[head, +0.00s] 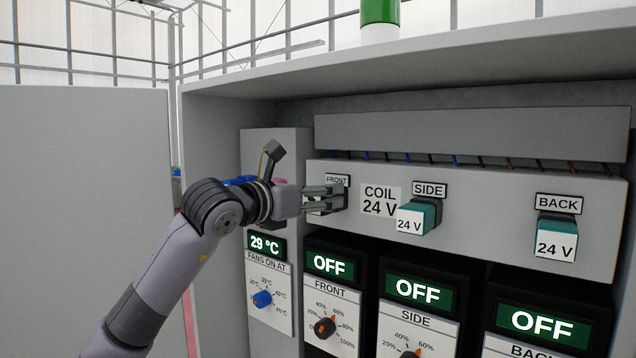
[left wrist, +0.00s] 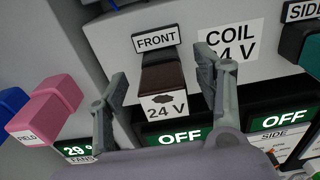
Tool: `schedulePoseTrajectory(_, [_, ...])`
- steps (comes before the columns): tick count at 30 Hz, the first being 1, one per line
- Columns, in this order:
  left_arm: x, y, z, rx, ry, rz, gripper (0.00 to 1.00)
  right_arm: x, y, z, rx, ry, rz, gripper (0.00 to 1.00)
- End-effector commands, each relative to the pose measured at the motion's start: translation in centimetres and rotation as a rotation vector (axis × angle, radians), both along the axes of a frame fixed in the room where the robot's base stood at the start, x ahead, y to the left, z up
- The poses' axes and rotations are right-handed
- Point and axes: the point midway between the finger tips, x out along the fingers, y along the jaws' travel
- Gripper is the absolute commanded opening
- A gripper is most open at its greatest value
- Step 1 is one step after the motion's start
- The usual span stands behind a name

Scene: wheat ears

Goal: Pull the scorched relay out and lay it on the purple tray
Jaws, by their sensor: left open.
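The scorched relay (left wrist: 163,85) is dark brown with a smudged 24 V label and sits plugged in under the FRONT sign (left wrist: 156,40). In the head view the relay is mostly hidden behind my left gripper (head: 325,198). My left gripper also shows in the left wrist view (left wrist: 165,90), open, with one finger on each side of the relay; whether they touch it I cannot tell. Teal relays sit under SIDE (head: 418,217) and BACK (head: 556,238). The purple tray and my right gripper are not in view.
A pink FIELD block (left wrist: 47,110) and a blue block (left wrist: 10,102) are left of the relay. Below are dark units with OFF displays (head: 331,264) and dials. A cabinet shelf (head: 430,65) overhangs above, and a grey door (head: 85,200) stands at the left.

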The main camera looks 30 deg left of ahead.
Motion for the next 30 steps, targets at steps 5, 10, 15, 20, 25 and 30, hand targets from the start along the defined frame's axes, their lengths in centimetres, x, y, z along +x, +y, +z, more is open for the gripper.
schedulePoseTrajectory(5, [0.86, -0.13, -0.05, 0.001, 0.000, -0.001, 0.62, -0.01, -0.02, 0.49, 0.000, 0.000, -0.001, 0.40])
schedulePoseTrajectory(10, [0.93, -0.12, -0.14, 0.001, 0.000, -0.001, 0.62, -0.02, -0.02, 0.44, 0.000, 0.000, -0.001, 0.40])
schedulePoseTrajectory(15, [0.90, -0.11, -0.13, 0.001, 0.000, -0.001, 0.56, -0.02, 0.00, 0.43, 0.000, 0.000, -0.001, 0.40])
schedulePoseTrajectory(20, [0.89, -0.10, -0.12, 0.001, 0.000, 0.000, 0.45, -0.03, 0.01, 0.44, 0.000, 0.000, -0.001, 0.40])
schedulePoseTrajectory(25, [0.88, -0.10, -0.11, 0.001, 0.000, 0.000, 0.34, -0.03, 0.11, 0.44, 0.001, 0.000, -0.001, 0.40])
schedulePoseTrajectory(30, [0.87, -0.09, -0.09, 0.001, 0.000, 0.000, 0.22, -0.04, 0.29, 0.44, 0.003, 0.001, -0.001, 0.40])
